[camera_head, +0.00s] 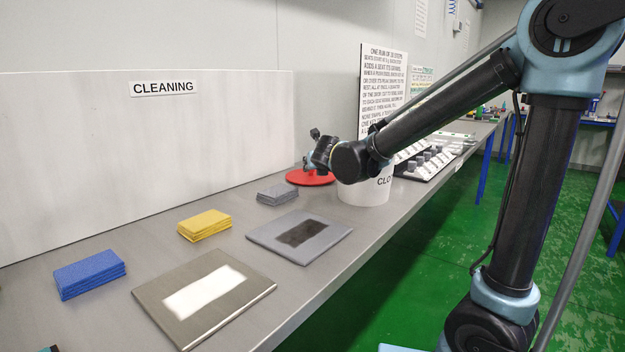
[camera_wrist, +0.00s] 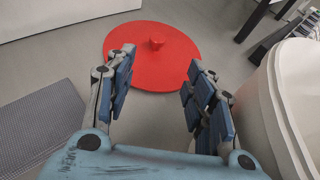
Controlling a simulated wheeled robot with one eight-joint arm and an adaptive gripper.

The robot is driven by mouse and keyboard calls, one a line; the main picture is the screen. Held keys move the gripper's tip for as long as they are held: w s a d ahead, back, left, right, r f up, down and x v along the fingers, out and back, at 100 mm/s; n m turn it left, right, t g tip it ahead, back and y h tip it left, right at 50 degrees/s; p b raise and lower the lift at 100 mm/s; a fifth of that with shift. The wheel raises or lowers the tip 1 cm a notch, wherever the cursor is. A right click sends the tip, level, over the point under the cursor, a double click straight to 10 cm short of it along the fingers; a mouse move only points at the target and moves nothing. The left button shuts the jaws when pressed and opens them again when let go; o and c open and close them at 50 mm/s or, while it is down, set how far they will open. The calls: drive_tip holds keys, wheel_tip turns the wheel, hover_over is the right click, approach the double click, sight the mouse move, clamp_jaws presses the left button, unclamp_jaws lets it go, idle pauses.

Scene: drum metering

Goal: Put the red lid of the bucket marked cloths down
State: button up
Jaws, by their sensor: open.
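The red lid (camera_head: 318,181) lies flat on the grey bench, to the left of the white bucket (camera_head: 362,192), whose visible lettering reads "CLO"; my arm hides part of it. The bucket (camera_wrist: 285,110) stands close at the right of the gripper.
A grey cloth stack (camera_head: 278,194) lies just left of the lid; yellow (camera_head: 204,225) and blue (camera_head: 90,274) stacks lie farther left. Two flat plates, one with a white patch (camera_head: 203,290) and one with a dark patch (camera_head: 300,235), lie nearer. A text board (camera_head: 383,85) stands behind the bucket.

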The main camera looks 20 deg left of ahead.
hover_over(314, 180)
wheel_tip(314, 180, down, 4)
drive_tip(key=shift+r, duration=0.1)
drive_tip(key=shift+x, duration=2.65)
drive_tip(key=shift+a+r, duration=0.1)
drive_tip(key=shift+a, duration=0.1)
drive_tip(key=shift+c, duration=0.3)
clamp_jaws()
